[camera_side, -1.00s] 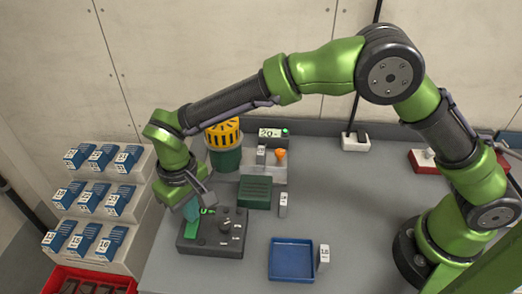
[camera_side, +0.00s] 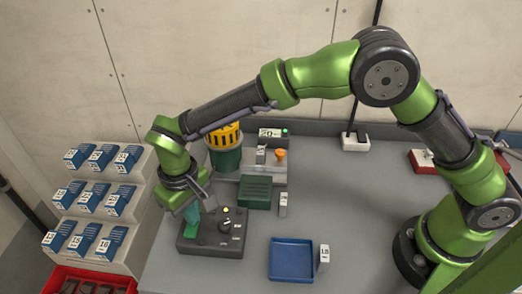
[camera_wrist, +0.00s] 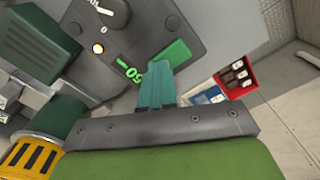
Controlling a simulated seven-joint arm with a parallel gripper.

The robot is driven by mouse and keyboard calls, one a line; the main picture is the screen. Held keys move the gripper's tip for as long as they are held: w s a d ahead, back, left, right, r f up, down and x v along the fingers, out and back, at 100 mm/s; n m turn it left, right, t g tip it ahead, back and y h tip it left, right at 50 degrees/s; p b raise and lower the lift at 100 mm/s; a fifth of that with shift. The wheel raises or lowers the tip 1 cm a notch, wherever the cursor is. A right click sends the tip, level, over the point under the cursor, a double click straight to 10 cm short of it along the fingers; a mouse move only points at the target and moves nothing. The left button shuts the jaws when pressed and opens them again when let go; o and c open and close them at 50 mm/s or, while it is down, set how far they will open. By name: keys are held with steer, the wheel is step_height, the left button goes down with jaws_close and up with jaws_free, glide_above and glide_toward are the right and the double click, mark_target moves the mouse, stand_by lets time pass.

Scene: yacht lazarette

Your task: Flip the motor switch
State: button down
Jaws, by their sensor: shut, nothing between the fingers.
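A dark grey control box (camera_side: 212,245) stands on the bench in the side view, with a round knob (camera_side: 225,226) on top. The wrist view shows its panel with the knob (camera_wrist: 115,12), a small glowing lamp (camera_wrist: 98,48), a green display reading 50 (camera_wrist: 130,70) and a green rectangular part (camera_wrist: 173,54). I cannot tell for sure which part is the motor switch. My gripper (camera_side: 192,229) is shut and empty over the left part of the box. Its teal fingers (camera_wrist: 158,80) lie beside the green part and partly cover it; contact is unclear.
A green ribbed block (camera_side: 255,192) and a yellow-topped green cylinder (camera_side: 224,148) stand behind the box. A blue tray (camera_side: 291,259) lies to the right. A stepped rack of blue boxes (camera_side: 103,205) and a red bin (camera_side: 85,284) are at left.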

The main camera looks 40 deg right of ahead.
steer(key=shift+r, duration=3.45)
steer(key=shift+f, duration=0.15)
steer(key=shift+s+d+f, duration=0.2)
steer(key=shift+s+f, duration=0.15)
steer(key=shift+f, duration=0.2)
steer(key=s+d+r+m+t, duration=0.2)
steer(key=s+d+r, duration=0.2)
steer(key=d, duration=0.6)
steer(key=s+d+r+m+t+y, duration=0.1)
steer(key=s+d+r, duration=0.4)
steer(key=d, duration=0.5)
steer(key=s+d+r+m+t+y, duration=0.1)
steer(key=s+d+r+m+t, duration=0.3)
steer(key=d, duration=0.6)
steer(key=shift+s+d+r, duration=0.35)
steer(key=shift+s+d, duration=0.05)
steer(key=shift+s, duration=0.2)
